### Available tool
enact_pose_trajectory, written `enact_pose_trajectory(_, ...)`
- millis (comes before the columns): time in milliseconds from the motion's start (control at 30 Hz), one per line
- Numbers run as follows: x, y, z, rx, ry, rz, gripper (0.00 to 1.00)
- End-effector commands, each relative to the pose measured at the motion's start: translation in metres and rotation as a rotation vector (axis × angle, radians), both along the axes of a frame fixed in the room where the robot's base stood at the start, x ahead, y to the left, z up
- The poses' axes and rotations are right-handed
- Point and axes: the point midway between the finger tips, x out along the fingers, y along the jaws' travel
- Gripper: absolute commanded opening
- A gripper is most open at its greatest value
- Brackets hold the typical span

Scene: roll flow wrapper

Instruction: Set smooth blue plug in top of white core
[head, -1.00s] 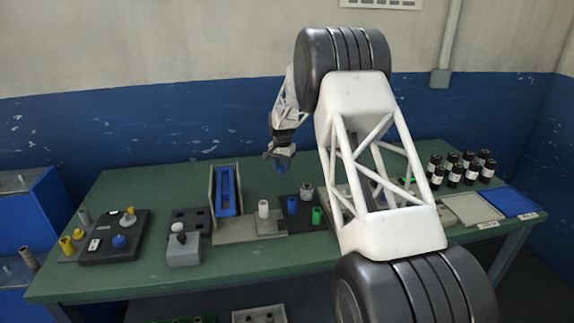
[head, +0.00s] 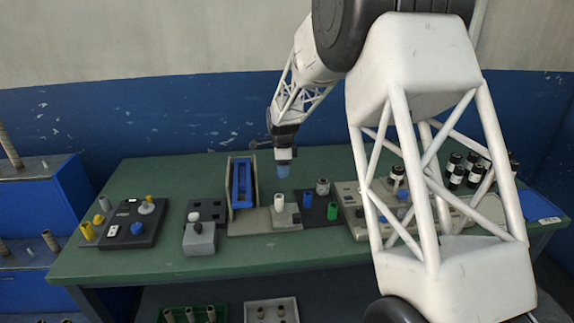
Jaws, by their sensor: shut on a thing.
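My gripper (head: 284,154) points down and is shut on a blue plug (head: 283,171). The plug hangs in the air beneath it, and its surface is too small to tell smooth from ribbed. The white core (head: 279,203) stands upright on a grey block, below the plug in the picture and apart from it. Another blue piece (head: 307,199) stands on a dark mat to the right of the core.
A blue slotted piece (head: 242,184) stands upright behind and left of the core. A green cylinder (head: 332,211) and a grey one (head: 322,187) stand to the right. A grey block with a knob (head: 199,239) sits at left. Dark bottles (head: 456,172) are at far right.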

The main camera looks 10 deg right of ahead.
Motion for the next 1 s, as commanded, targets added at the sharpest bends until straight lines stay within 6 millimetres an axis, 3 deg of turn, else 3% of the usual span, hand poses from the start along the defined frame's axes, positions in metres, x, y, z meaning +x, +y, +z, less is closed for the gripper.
enact_pose_trajectory(300, -0.031, 0.013, 0.007, 0.000, 0.001, -0.187, 0.17)
enact_pose_trajectory(1000, -0.035, 0.014, 0.004, 0.000, 0.001, -0.214, 0.17)
